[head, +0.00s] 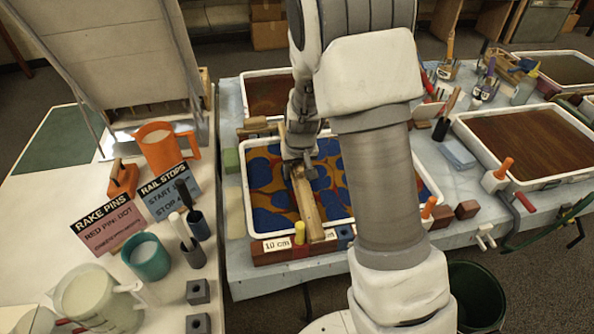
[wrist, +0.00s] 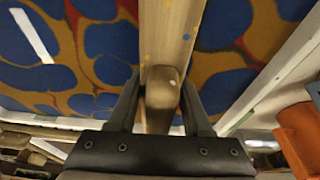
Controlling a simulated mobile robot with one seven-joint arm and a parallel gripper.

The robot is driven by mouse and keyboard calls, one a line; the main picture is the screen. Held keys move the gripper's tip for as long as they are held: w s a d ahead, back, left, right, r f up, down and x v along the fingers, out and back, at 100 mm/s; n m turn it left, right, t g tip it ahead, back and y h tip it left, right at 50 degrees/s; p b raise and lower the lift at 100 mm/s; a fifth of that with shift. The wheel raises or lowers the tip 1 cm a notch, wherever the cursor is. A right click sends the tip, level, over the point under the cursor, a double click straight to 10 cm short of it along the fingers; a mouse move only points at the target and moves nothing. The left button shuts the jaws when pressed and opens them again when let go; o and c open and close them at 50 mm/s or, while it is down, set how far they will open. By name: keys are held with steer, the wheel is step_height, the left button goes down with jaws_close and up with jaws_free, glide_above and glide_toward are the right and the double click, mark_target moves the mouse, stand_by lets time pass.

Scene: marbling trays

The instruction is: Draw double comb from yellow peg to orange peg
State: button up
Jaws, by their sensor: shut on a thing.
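My gripper (head: 299,168) is shut on the wooden handle of a long wooden comb (head: 307,205) above the middle tray. The wrist view shows the handle between the two fingers (wrist: 160,100) and the comb's pale bar (wrist: 165,35) beyond. The comb's near end lies just right of the yellow peg (head: 299,232), over the tray's front edge. Its pins are hidden. The tray (head: 247,200) holds a blue, orange and red marbled pattern. An orange peg (head: 428,207) stands at the tray's front right, right of my arm, which hides part of the tray.
A "10 cm" label (head: 277,244) is on the front rail, left of the yellow peg. Another orange peg (head: 503,168) stands by the brown tray (head: 541,183) at right. A dark bin (head: 476,288) stands below.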

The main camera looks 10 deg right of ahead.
mark_target(326, 173)
steer(key=shift+s+d+f+b, duration=0.15)
steer(key=shift+d+b, duration=0.6)
steer(key=shift+d, duration=1.1)
steer(key=shift+s+d+f+b, duration=0.1)
steer(key=shift+d+b, duration=0.65)
steer(key=shift+d, duration=1.3)
jaws_close()
steer(key=shift+d, duration=0.1)
steer(key=shift+d+f+b, duration=0.1)
steer(key=shift+d+b, duration=0.3)
steer(key=shift+d, duration=0.45)
steer(key=shift+d+b, duration=0.8)
steer(key=shift+d, duration=2.2)
